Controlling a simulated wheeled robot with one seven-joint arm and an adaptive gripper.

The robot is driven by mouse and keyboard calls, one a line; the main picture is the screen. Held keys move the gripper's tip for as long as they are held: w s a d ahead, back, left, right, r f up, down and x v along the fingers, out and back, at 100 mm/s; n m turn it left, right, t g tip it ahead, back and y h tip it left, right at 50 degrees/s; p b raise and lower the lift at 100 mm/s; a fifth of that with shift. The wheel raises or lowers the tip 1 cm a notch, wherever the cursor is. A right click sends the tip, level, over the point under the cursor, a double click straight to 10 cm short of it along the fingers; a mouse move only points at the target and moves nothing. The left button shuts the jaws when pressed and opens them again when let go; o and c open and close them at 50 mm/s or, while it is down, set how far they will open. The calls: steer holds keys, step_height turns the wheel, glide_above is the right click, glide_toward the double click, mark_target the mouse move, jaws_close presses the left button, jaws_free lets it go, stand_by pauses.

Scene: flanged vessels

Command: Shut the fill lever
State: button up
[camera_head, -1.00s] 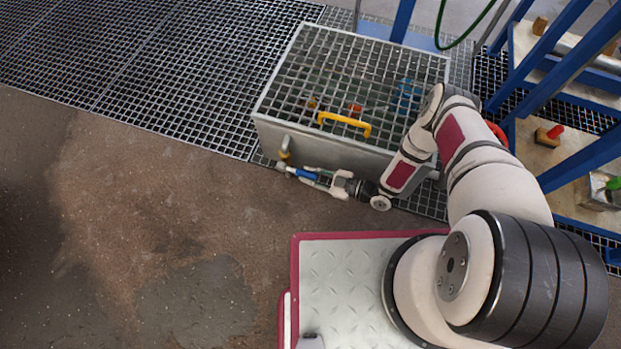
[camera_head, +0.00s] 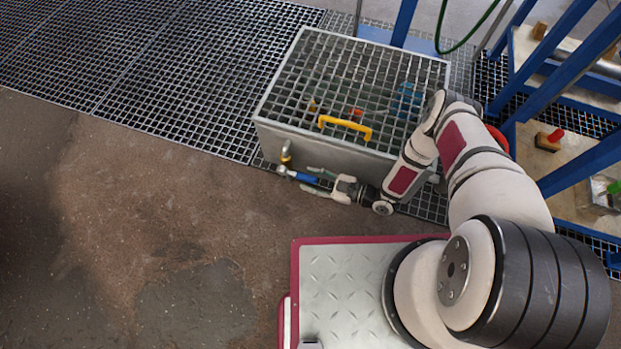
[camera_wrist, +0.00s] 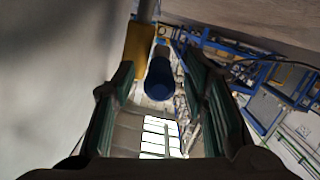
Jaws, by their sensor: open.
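The fill lever (camera_head: 303,178) has a blue grip and sticks out from a brass-coloured valve (camera_head: 286,157) on the near left side of the grey tank (camera_head: 330,150). My gripper (camera_head: 314,181) is open, with its fingers by the blue end of the lever. In the wrist view the lever's blue end (camera_wrist: 160,85) lies between the two green-padded fingers of my gripper (camera_wrist: 160,90), with gaps on both sides. The brass valve body (camera_wrist: 138,52) is behind it. Whether a finger touches the lever cannot be told.
A grating with a yellow handle (camera_head: 345,127) covers the tank. Blue frame posts (camera_head: 560,70) stand at the right, close to my arm. A floor grating (camera_head: 150,70) spreads behind left. The brown floor (camera_head: 150,220) at left is clear.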

steer(key=v, duration=1.1)
steer(key=shift+d, duration=0.15)
